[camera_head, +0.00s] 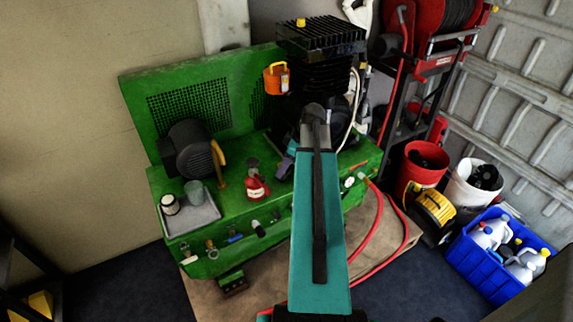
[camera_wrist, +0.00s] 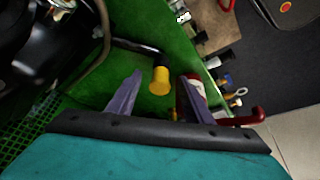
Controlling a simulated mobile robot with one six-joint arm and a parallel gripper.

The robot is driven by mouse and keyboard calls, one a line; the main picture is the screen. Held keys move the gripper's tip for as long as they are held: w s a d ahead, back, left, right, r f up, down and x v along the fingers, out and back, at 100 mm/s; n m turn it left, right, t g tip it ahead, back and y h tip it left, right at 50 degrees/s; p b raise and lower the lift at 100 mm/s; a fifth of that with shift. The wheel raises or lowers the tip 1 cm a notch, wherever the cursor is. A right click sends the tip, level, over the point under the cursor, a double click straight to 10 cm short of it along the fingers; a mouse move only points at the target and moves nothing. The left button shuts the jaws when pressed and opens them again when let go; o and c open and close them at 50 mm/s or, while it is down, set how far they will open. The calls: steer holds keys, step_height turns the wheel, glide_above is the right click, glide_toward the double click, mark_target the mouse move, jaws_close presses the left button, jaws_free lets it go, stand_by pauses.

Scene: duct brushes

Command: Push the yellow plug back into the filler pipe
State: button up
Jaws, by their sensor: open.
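The yellow plug (camera_wrist: 161,80) sits at the end of a short dark filler pipe (camera_wrist: 138,48), over the green deck. The wrist view does not show clearly how deep the plug sits. My gripper (camera_wrist: 160,76) is open, its two purple fingers apart on either side of the plug's line. I see no contact, and the space between the fingers is empty apart from the plug beyond. In the head view, my gripper (camera_head: 286,166) is low over the green machine beside the black compressor, partly behind my arm. I cannot make out the plug or pipe there.
A red bottle (camera_head: 256,187) stands left of my gripper and also shows close to the right finger (camera_wrist: 198,92). The black compressor (camera_head: 320,70) rises behind. A grey tray (camera_head: 195,222) with two cups, a motor (camera_head: 190,148) and front-edge valves lie left.

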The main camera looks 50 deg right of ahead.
steer(key=shift+b+v, duration=0.3)
steer(key=shift+v, duration=0.75)
steer(key=b+v, duration=0.2)
steer(key=v, duration=0.9)
steer(key=shift+r, duration=0.3)
steer(key=shift+s, duration=0.1)
